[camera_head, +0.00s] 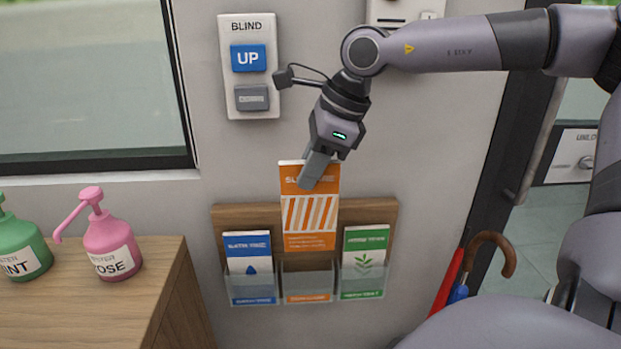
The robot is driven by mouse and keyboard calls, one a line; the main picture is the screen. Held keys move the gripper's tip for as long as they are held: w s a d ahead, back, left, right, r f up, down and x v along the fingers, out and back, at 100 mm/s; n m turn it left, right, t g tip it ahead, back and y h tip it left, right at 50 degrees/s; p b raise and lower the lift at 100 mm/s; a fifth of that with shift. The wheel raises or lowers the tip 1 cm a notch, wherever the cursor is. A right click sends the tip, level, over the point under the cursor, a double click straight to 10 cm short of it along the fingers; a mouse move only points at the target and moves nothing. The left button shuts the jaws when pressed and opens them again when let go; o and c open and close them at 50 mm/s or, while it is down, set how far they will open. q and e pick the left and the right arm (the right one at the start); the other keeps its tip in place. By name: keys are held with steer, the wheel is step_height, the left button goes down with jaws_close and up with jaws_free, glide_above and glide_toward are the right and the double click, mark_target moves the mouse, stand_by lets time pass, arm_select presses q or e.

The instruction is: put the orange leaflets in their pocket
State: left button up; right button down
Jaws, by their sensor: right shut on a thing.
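My right gripper (317,168) is shut on the top edge of the orange leaflets (309,215), which hang upright in front of the wall rack. Their lower edge is just above the middle clear pocket (308,281), which has an orange strip at its bottom. The wooden rack board (228,215) is on the wall. Blue leaflets (248,262) stand in the left pocket and green leaflets (365,258) in the right pocket. The gripper covers part of the orange title. My left gripper is not in view.
A wooden counter (150,280) at the left holds a pink pump bottle (108,245) and a green one (22,245). A blind switch panel (249,65) is above the rack. Umbrellas (462,280) and a glass door are at the right.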

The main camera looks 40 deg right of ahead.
steer(key=shift+f, duration=0.35)
steer(key=shift+w+d+f+b, duration=0.2)
steer(key=shift+w+f, duration=0.05)
steer(key=shift+f, duration=0.2)
steer(key=shift+w+d+f+b, duration=0.15)
steer(key=shift+w+d+f, duration=0.1)
steer(key=shift+f, duration=0.2)
steer(key=w+f+b, duration=0.1)
steer(key=f, duration=0.1)
steer(key=w+d+f+b, duration=0.1)
steer(key=f, duration=0.1)
steer(key=d+f+b, duration=0.1)
steer(key=f, duration=0.1)
steer(key=shift+w+d+f, duration=0.1)
steer(key=shift+w+f, duration=0.1)
steer(key=shift+w, duration=0.2)
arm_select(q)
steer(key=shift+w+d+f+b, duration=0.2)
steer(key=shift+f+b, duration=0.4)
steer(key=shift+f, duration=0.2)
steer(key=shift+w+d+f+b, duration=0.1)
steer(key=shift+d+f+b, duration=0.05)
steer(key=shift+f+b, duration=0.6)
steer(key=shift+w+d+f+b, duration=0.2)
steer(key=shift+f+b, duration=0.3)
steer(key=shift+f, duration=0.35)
arm_select(e)
steer(key=shift+f, duration=1.8)
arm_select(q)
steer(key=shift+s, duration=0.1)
